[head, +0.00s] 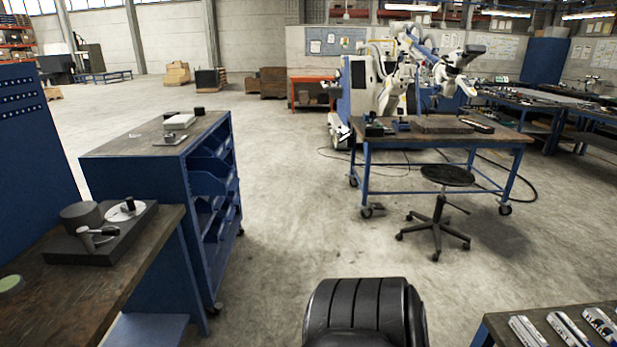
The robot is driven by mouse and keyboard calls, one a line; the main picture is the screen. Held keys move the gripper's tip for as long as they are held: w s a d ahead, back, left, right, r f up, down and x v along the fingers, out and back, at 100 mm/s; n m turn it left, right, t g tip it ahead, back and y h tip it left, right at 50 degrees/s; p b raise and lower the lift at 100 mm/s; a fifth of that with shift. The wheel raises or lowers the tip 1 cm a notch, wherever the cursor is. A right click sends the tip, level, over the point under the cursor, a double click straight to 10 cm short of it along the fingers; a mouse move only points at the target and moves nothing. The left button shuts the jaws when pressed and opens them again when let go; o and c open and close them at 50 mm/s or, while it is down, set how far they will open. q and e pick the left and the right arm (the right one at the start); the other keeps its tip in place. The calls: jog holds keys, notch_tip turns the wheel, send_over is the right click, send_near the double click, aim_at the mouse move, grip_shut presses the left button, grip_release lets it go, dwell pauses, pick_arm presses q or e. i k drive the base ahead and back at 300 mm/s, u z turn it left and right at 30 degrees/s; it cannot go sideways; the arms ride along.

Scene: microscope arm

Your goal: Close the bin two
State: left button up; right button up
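A blue cabinet (172,210) with a worn wooden top stands on the left. Its right side holds several blue bins (212,165) stacked one above another, seen at a steep angle. Some upper bins look tilted outward. No number is readable, so I cannot tell which is bin two or how far it is open. Neither of my grippers is in view.
A workbench (60,290) with a dark metal fixture (100,245) is at the near left. A wheeled blue table (440,140) and a black stool (440,205) stand right of centre. The concrete floor (290,200) between cabinet and table is clear.

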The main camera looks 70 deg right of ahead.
aim_at(208, 176)
jog(key=z, duration=2.1)
jog(key=i, duration=1.05)
jog(key=z, duration=0.2)
